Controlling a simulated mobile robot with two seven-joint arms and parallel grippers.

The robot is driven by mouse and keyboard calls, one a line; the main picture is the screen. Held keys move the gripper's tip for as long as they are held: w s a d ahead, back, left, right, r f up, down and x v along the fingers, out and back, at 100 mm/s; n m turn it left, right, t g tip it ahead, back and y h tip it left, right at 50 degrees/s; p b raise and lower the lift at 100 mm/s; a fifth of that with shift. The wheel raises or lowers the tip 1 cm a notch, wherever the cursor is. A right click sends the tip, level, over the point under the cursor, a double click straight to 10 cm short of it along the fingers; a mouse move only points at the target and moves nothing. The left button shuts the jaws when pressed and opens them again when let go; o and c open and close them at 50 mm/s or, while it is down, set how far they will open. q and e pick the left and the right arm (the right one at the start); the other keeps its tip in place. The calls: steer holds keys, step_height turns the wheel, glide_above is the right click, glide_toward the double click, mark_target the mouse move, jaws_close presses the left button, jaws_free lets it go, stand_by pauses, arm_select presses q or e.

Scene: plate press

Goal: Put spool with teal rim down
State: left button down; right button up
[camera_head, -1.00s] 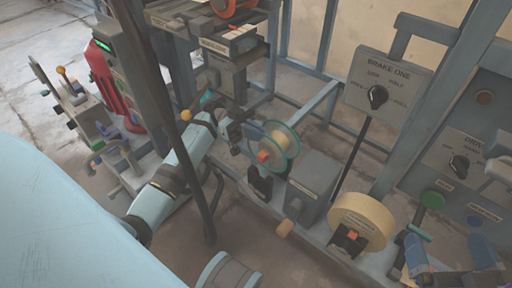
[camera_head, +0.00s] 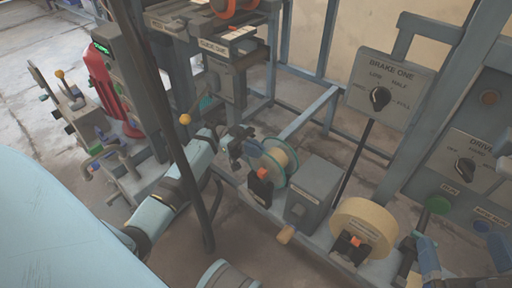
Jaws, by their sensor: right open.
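The spool with teal rim (camera_head: 279,160) has a pale core and stands upright at a black stand with an orange piece (camera_head: 262,175) on the lower rail. The stand hides part of its near face. My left gripper (camera_head: 246,147) reaches in from the left and is shut on the spool's left side; its fingertips are small and partly hidden. I cannot tell if the spool bears fully on the stand. My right gripper (camera_head: 412,250) is at the lower right, open, beside a cream roll and partly cut off.
A grey box (camera_head: 315,188) stands right of the spool, with the wide cream roll (camera_head: 364,225) beyond it. The brake one panel (camera_head: 386,88) rises behind. A dark upright post (camera_head: 178,150) crosses in front of my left arm.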

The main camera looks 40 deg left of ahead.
arm_select(q)
steer(key=shift+f, duration=0.15)
arm_select(e)
steer(key=shift+f, duration=0.15)
arm_select(q)
steer(key=c, duration=1.3)
jaws_free()
arm_select(e)
steer(key=shift+w, duration=0.1)
steer(key=shift+r, duration=0.2)
arm_select(q)
steer(key=a+p, duration=0.1)
steer(key=a, duration=0.7)
steer(key=w+a+p, duration=0.1)
steer(key=a, duration=0.2)
steer(key=shift+a+f+p, duration=0.3)
steer(key=shift+a+f, duration=0.05)
steer(key=shift+a, duration=0.05)
arm_select(e)
steer(key=shift+s+a+f+m+g, duration=0.3)
steer(key=shift+s+m+g, duration=0.25)
steer(key=shift+m, duration=0.35)
steer(key=shift+r, duration=0.15)
